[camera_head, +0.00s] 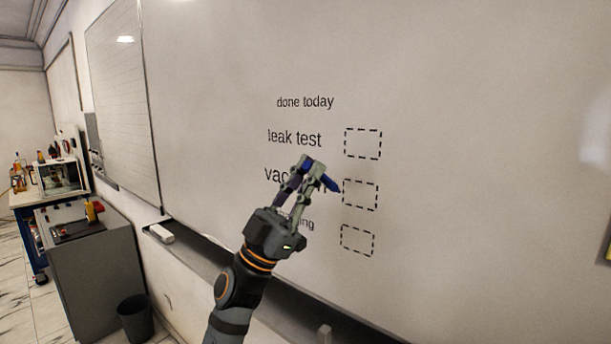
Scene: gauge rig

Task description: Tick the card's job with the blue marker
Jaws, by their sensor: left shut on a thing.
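The whiteboard (480,130) fills most of the head view. It bears the heading "done today" (305,102) and rows of text, each with a dashed box. The top row reads "leak test" (294,138), with its box (362,143) to the right. The middle row starts "vac", and my left gripper covers the rest; its box (360,194) is clear. The bottom row is partly covered, ending "ing", with its box (357,240) clear. My left gripper (308,178) is shut on the blue marker (328,183), whose tip points right toward the middle box. No card is seen.
A ledge (210,258) runs under the board, with a white eraser-like block (161,233) at its left end. A grey cabinet (95,265), a dark bin (136,316) and a workbench (30,197) stand at left. A yellow edge (609,252) shows at far right.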

